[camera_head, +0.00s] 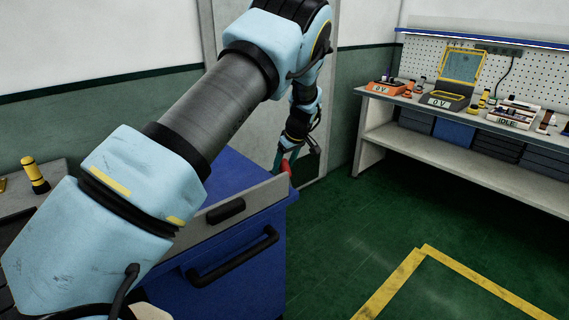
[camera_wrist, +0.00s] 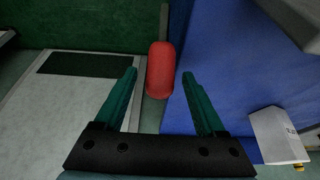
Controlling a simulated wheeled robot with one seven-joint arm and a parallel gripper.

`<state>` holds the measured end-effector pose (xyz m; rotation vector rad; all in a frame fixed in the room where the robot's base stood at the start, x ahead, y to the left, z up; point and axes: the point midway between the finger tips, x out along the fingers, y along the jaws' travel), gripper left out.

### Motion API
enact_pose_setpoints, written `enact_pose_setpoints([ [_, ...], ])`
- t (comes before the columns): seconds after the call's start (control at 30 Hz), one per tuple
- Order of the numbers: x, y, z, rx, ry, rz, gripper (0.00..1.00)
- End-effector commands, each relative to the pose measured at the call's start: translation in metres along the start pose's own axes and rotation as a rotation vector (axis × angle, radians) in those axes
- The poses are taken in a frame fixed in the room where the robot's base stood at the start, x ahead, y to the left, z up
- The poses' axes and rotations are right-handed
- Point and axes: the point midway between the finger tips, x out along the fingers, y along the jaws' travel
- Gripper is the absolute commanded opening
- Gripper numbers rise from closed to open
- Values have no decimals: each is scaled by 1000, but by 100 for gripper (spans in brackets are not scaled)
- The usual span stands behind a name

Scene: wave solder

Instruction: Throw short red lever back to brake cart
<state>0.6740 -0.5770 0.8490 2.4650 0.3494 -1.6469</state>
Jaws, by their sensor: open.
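The short red lever (camera_wrist: 160,70) shows in the wrist view as a rounded red grip on a thin grey stem, beside the blue side of the cart. In the head view a part of the red lever (camera_head: 285,168) shows at the cart's far right corner, partly hidden by my gripper. My gripper (camera_wrist: 160,78) is open, with its two green fingers to the left and right of the red grip and a gap visible on each side. The blue cart (camera_head: 240,285) stands under my arm with a grey top edge and a black handle (camera_head: 235,258).
A workbench (camera_head: 405,98) with test boxes and blue bins stands along the right wall. Yellow floor tape (camera_head: 395,280) marks the green floor, which is clear right of the cart. A yellow and black tool (camera_head: 35,175) stands on a grey surface at left.

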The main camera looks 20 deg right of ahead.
Motion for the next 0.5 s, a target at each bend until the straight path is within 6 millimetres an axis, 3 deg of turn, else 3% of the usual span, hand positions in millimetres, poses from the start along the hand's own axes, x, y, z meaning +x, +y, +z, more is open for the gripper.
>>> enact_pose_setpoints([
  [0.07, 0, 0, 0, 0, 0, 0, 66],
  [0.5, 0, 0, 0, 0, 0, 0, 16],
])
